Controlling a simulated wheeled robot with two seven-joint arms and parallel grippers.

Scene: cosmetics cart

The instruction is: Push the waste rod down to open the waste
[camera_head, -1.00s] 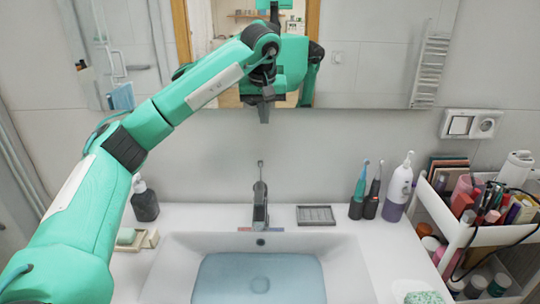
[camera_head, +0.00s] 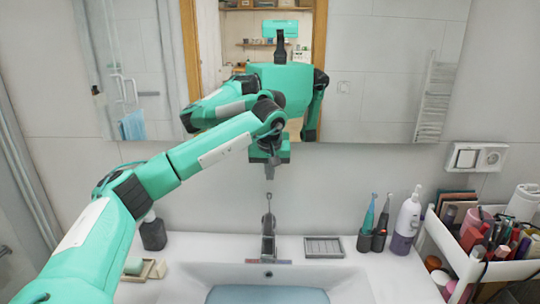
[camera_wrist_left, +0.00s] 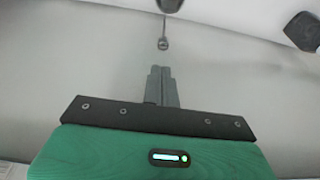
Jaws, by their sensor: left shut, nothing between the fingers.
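The waste rod (camera_head: 268,203) stands upright behind the grey tap (camera_head: 268,243), with a small knob at its top. In the left wrist view the rod's knob (camera_wrist_left: 163,44) shows just beyond the fingertips. My left gripper (camera_head: 269,174) points down above the rod with a small gap between them. Its fingers (camera_wrist_left: 161,72) are shut together and empty. The white basin (camera_head: 190,280) holds bluish water (camera_head: 265,295); only its back part is in view, and the waste is not visible. My right gripper is not clearly in view.
A dark soap bottle (camera_head: 152,233) and soap dish (camera_head: 140,269) stand left of the basin. A grey tray (camera_head: 323,247), toothbrushes (camera_head: 368,215) and a white bottle (camera_head: 406,222) stand right, beside a cosmetics cart (camera_head: 450,250). The mirror (camera_head: 375,75) shows my reflection.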

